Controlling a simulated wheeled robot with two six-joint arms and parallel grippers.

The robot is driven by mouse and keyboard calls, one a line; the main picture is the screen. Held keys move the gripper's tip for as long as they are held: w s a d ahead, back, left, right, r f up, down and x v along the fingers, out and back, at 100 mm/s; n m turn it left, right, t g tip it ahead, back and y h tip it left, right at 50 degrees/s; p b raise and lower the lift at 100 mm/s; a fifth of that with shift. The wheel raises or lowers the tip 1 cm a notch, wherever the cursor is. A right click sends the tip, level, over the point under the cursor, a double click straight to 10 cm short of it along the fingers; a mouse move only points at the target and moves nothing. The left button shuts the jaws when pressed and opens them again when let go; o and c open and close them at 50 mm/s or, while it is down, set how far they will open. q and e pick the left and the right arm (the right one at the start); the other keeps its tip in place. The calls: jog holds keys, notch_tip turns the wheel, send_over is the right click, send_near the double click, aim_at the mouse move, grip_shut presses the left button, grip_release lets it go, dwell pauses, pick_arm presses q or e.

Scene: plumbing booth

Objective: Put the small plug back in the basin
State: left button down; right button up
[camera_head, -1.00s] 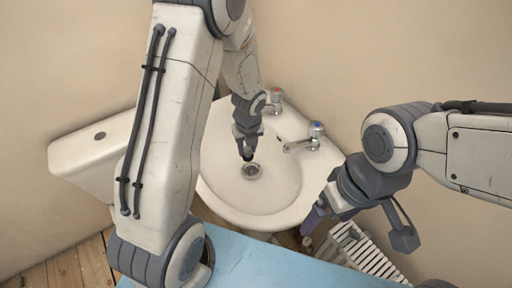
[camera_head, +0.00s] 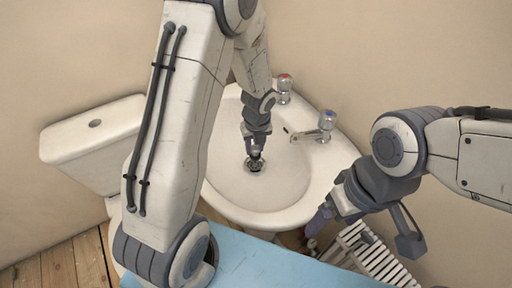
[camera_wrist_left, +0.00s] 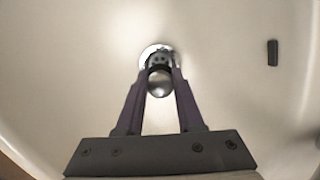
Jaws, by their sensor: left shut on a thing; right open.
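My left gripper (camera_head: 255,154) is down inside the white basin (camera_head: 222,172), right over the drain hole (camera_head: 255,167). In the left wrist view its two fingers (camera_wrist_left: 160,82) are shut on a small round shiny plug (camera_wrist_left: 159,86). The drain's metal ring (camera_wrist_left: 150,51) shows just beyond the plug and is partly covered by it. I cannot tell whether the plug touches the drain. My right gripper (camera_head: 360,228) is open and empty, outside the basin at its front right.
Two taps stand on the basin's rim, one with a red top (camera_head: 284,85) and one with a blue top (camera_head: 327,124). A toilet cistern (camera_head: 95,130) is at the left. A blue surface (camera_head: 265,265) and a white slatted rack (camera_head: 365,255) lie in front. A dark slot (camera_wrist_left: 272,53) marks the basin wall.

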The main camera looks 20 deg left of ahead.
aim_at(254, 156)
pick_arm(q)
notch_tip(254, 156, down, 2)
jog(key=shift+f+b, duration=0.1)
jog(key=shift+b, duration=0.9)
jog(key=shift+f+b, duration=0.8)
jog(key=shift+f, duration=0.45)
pick_arm(e)
notch_tip(254, 156, down, 4)
jog(key=shift+f, duration=0.1)
pick_arm(q)
jog(key=shift+c, duration=2.3)
grip_release()
jog(key=shift+s, duration=0.1)
jog(key=shift+r, duration=0.1)
jog(key=r+p, duration=0.1)
jog(key=r, duration=0.2)
jog(key=r+p, duration=0.1)
jog(key=r, duration=0.2)
jog(key=s+r+p, duration=0.1)
jog(key=r, duration=0.2)
jog(key=shift+d+r, duration=0.15)
jog(key=shift+d, duration=0.25)
jog(key=shift+s+r, duration=0.1)
jog(key=shift+r, duration=0.35)
pick_arm(e)
jog(key=shift+r, duration=1.65)
